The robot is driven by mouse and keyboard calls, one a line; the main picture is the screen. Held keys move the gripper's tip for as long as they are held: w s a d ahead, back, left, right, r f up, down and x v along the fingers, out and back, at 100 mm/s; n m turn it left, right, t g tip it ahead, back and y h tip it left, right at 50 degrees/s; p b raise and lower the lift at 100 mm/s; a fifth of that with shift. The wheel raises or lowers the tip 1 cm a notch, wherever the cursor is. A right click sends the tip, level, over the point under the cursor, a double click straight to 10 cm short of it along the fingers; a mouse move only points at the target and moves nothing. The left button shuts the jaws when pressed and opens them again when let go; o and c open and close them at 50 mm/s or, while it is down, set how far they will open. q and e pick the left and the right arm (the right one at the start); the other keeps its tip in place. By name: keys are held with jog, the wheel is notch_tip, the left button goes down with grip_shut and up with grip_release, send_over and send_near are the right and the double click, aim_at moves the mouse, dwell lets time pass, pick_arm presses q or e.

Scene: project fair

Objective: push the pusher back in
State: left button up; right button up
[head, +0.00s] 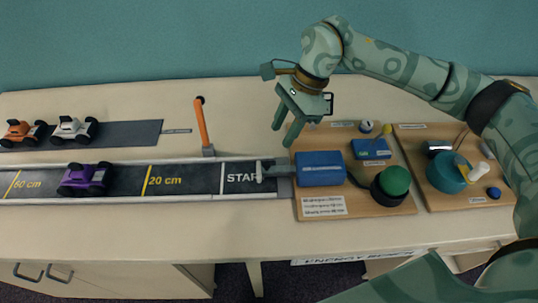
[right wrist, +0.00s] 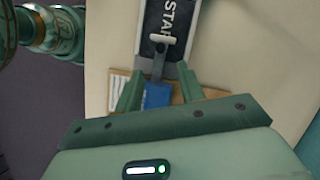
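The pusher (head: 262,171) is a grey rod with a crossbar head, sticking out to the left from the blue box (head: 320,168) over the START end of the track (head: 215,178). In the right wrist view the pusher's pale crossbar (right wrist: 163,39) lies beyond my fingertips, with its dark rod running back to the blue box (right wrist: 157,95). My right gripper (head: 282,137) is open and empty, above and behind the pusher and box, apart from both. Its fingers (right wrist: 160,80) frame the box in the wrist view. My left gripper is not in view.
An orange lever (head: 202,122) stands behind the track. A green knob (head: 394,180) and a second board (head: 480,197) are to the right. An orange car (head: 18,131) and a white car (head: 72,129) are at the back left.

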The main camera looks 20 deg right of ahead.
aim_at(267, 163)
jog(key=b+x, duration=0.1)
jog(key=x, duration=0.8)
jog(key=shift+f, duration=0.1)
